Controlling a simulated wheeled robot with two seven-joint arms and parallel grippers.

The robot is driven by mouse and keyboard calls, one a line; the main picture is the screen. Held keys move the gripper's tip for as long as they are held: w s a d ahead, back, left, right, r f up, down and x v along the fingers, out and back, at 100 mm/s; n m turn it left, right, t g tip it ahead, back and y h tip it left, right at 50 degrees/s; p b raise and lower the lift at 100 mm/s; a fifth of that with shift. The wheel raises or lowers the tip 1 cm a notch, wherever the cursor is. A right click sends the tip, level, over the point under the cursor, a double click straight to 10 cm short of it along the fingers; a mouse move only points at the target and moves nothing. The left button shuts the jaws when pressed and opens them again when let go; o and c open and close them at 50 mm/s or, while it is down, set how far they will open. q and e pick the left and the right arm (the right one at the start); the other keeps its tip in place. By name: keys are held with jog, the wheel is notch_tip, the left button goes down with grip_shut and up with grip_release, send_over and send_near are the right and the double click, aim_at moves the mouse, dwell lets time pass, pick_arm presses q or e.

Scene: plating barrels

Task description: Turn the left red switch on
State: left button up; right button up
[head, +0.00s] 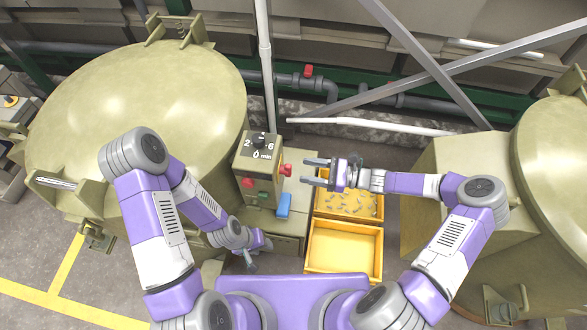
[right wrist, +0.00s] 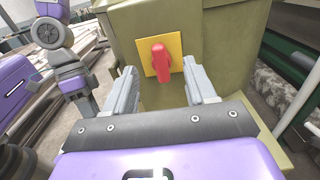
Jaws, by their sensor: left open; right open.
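The red switch (head: 286,170) sticks out from the right side of the control box (head: 246,155) by the left barrel. In the right wrist view, the red switch (right wrist: 161,62) sits on a yellow plate (right wrist: 176,48), its handle roughly upright. My right gripper (head: 306,171) is open, its fingers pointing left at the switch. In the right wrist view, the switch appears between the two fingertips (right wrist: 159,68), with no visible contact. My left gripper (head: 250,261) is low, in front of the box's base, away from the switch; its fingers are small in view.
Yellow bins (head: 344,272) stand to the right. Large barrels (head: 150,95) flank the space; pipes run behind.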

aim_at(286, 170)
jog(key=a, duration=0.2)
jog(key=w+a+b, duration=0.1)
jog(key=a, duration=0.2)
jog(key=shift+a, duration=0.15)
grip_shut()
